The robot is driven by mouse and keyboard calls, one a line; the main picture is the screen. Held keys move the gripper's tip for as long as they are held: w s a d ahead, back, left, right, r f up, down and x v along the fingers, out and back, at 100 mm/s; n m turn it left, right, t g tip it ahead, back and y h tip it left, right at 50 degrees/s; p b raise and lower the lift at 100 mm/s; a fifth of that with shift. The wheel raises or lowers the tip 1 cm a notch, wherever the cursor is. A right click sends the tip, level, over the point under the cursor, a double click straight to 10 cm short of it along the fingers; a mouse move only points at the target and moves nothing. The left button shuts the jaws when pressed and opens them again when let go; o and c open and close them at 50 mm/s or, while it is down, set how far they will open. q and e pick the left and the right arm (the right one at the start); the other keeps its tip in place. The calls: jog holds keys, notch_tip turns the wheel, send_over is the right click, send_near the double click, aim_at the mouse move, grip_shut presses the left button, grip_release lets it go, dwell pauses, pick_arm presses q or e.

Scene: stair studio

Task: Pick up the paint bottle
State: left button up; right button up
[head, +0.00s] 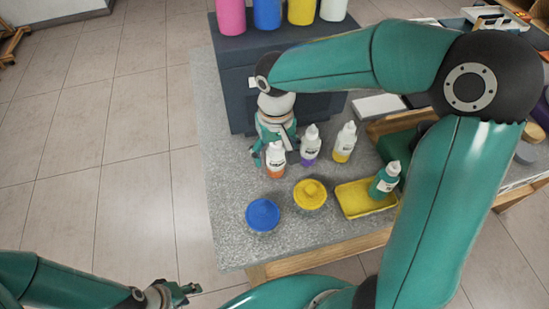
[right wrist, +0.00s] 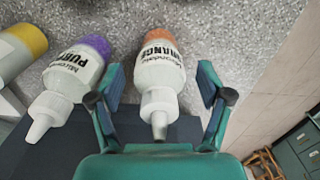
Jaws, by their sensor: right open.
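A white paint bottle with an orange base (head: 276,162) stands on the grey speckled tabletop (head: 230,215); it also shows in the right wrist view (right wrist: 160,75). My right gripper (head: 271,148) is open, with its fingers (right wrist: 161,85) on either side of this bottle and gaps visible. A purple-based bottle (head: 311,146) stands beside it, outside the fingers in the right wrist view (right wrist: 70,82). A yellow-based bottle (head: 345,144) stands further right. A teal bottle (head: 385,180) is at the yellow tray. My left gripper (head: 178,292) is low at the left, apart from the table; its jaw opening is unclear.
A blue paint pot (head: 263,214) and a yellow one (head: 310,194) stand nearer the front. The yellow tray (head: 352,200) is to their right. A dark raised block (head: 232,75) behind carries several large coloured bottles. My right arm covers much of the table's right side.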

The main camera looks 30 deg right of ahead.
jog(key=c, duration=1.3)
jog(key=shift+r, duration=0.15)
notch_tip(320, 180, up, 26)
jog(key=p, duration=0.8)
